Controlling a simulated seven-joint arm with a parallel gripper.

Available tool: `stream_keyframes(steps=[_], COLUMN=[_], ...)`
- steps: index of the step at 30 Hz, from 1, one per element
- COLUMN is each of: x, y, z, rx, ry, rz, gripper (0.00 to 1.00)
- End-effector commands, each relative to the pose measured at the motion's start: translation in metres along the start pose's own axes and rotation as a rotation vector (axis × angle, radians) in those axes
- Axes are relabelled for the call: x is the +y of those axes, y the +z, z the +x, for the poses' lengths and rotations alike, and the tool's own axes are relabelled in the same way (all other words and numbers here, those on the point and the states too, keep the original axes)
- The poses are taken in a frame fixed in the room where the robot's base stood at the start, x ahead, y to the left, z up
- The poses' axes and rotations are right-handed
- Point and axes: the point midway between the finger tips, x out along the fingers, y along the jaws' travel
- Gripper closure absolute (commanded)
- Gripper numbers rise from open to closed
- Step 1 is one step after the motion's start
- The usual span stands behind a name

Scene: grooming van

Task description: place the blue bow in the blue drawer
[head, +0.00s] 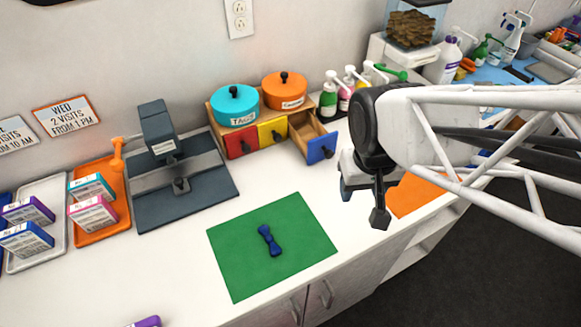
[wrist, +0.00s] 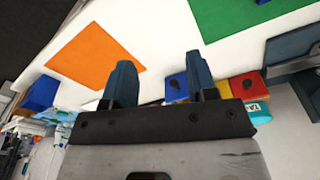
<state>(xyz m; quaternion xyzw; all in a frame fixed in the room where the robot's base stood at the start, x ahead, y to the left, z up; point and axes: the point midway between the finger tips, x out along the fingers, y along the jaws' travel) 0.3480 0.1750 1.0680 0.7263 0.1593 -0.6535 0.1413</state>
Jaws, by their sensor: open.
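The blue bow (head: 269,240) lies on the green mat (head: 232,270) in the head view. The blue drawer (head: 321,149) is pulled out of the small wooden cabinet at the back, and its inside shows partly. A blue front with a dark knob (wrist: 177,86) shows between my fingers in the wrist view. My gripper (head: 362,203) is open and empty, above the counter to the right of the green mat, apart from the bow and in front of the drawer.
Red (head: 240,143) and yellow (head: 272,132) drawers are left of the blue one, with teal (head: 233,106) and orange (head: 285,93) canisters on top. An orange mat (head: 415,193) lies right of my gripper. A dark press (head: 180,180) and trays stand left. Bottles (head: 328,95) stand behind.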

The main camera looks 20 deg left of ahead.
Motion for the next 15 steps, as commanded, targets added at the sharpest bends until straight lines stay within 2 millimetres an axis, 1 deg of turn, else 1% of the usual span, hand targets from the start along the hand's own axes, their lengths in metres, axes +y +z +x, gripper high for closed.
stream_keyframes(steps=[1,7,15], x=[-0.010,-0.045,-0.095], y=[-0.002,-0.008,-0.008], z=[0.005,0.022,0.045], rx=[-0.007,-0.029,-0.059], ry=[-0.002,-0.010,-0.016], rz=[-0.024,-0.104,-0.212], gripper=[0.47,0.47,0.47])
